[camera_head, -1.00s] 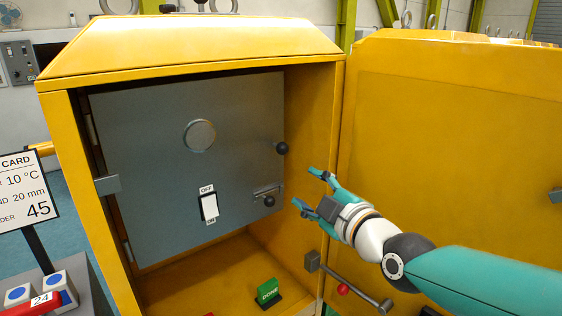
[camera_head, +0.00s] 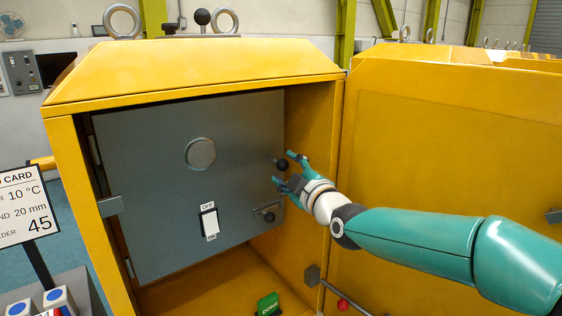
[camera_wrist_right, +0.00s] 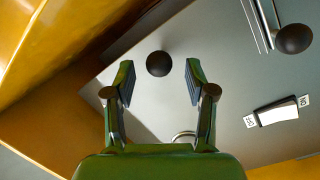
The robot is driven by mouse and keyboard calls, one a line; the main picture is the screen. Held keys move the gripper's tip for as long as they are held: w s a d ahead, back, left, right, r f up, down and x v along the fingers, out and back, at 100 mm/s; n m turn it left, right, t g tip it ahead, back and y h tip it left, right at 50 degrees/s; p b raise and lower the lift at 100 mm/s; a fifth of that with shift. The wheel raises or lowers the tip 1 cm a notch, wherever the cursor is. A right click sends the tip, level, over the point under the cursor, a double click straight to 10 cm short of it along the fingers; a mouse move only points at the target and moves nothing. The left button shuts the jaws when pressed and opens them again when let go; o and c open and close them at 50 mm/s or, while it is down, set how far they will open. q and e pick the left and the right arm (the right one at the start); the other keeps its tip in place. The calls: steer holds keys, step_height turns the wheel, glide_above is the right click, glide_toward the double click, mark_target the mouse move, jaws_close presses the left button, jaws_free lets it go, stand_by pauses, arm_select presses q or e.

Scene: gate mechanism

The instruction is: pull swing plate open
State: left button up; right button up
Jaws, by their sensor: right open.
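The grey swing plate (camera_head: 150,180) stands inside the yellow cabinet, hinged along its left edge. A black ball knob (camera_head: 281,164) sits near its right edge; it also shows in the right wrist view (camera_wrist_right: 159,63). A second black knob on a latch (camera_head: 269,216) sits lower down; it is at the upper right of the wrist view (camera_wrist_right: 293,39). My right gripper (camera_head: 283,168) is open at the upper knob. In the wrist view its fingertips (camera_wrist_right: 160,75) stand apart on either side of that knob, with gaps visible on both sides. My left gripper is not in view.
The yellow cabinet (camera_head: 190,68) frames the plate, with its yellow door (camera_head: 450,140) swung open to the right. A white ON/OFF switch (camera_head: 210,222) is on the plate. A green DONE block (camera_head: 268,304) is on the cabinet floor. A lever with a red ball (camera_head: 343,305) is low at the right.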

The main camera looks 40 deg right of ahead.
mark_target(284, 168)
steer(key=shift+w+d, duration=0.15)
steer(key=shift+w, duration=0.65)
steer(key=shift+w+d, duration=0.1)
steer(key=shift+w, duration=0.7)
jaws_close()
